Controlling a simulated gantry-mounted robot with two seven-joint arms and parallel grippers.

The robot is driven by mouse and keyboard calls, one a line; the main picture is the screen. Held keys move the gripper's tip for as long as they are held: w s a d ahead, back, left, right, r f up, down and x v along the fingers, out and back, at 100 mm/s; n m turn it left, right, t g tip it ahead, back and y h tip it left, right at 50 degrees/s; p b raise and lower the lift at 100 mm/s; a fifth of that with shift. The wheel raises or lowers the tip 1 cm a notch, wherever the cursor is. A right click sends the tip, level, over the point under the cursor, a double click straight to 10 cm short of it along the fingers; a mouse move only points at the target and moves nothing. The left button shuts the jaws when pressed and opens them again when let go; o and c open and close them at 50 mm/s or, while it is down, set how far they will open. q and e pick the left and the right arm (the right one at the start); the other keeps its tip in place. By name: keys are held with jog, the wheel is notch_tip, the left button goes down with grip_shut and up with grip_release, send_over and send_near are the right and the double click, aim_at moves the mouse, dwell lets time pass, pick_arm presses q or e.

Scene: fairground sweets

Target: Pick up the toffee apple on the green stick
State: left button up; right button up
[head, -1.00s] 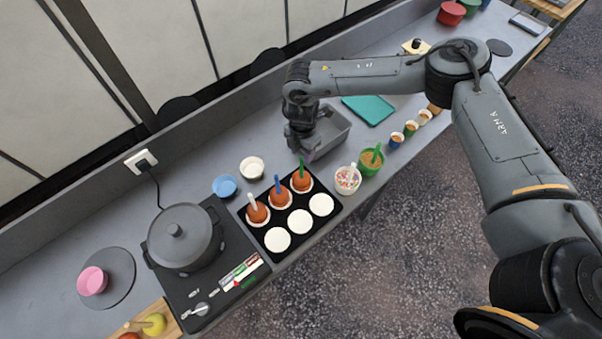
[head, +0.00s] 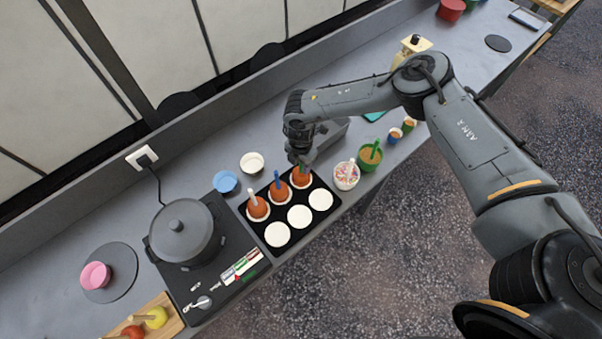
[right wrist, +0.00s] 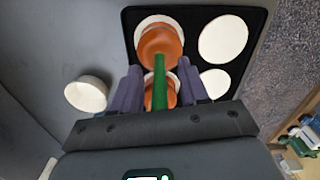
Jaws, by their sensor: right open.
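The toffee apple on the green stick (head: 301,179) is orange-brown and sits in a white paper case at the back right corner of a black tray (head: 318,222). In the right wrist view its apple (right wrist: 159,46) shows beyond my fingers, with the green stick (right wrist: 160,84) rising between them. My right gripper (head: 301,160) is above this apple, open, its fingers on either side of the stick (right wrist: 160,92). In the head view it hides part of the stick. A toffee apple on a blue stick (head: 279,193) and one on a white stick (head: 258,210) share the row. My left gripper is out of view.
The tray's front row holds empty white cases (head: 299,216). A sprinkles cup (head: 346,176) and a green tub (head: 370,157) stand to the right, and a grey bin (head: 333,133) behind. A white bowl (head: 252,162), a blue bowl (head: 225,181) and a pot (head: 182,233) are left.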

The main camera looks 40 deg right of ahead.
jog(key=shift+c, duration=0.2)
grip_shut()
jog(key=shift+r, duration=0.1)
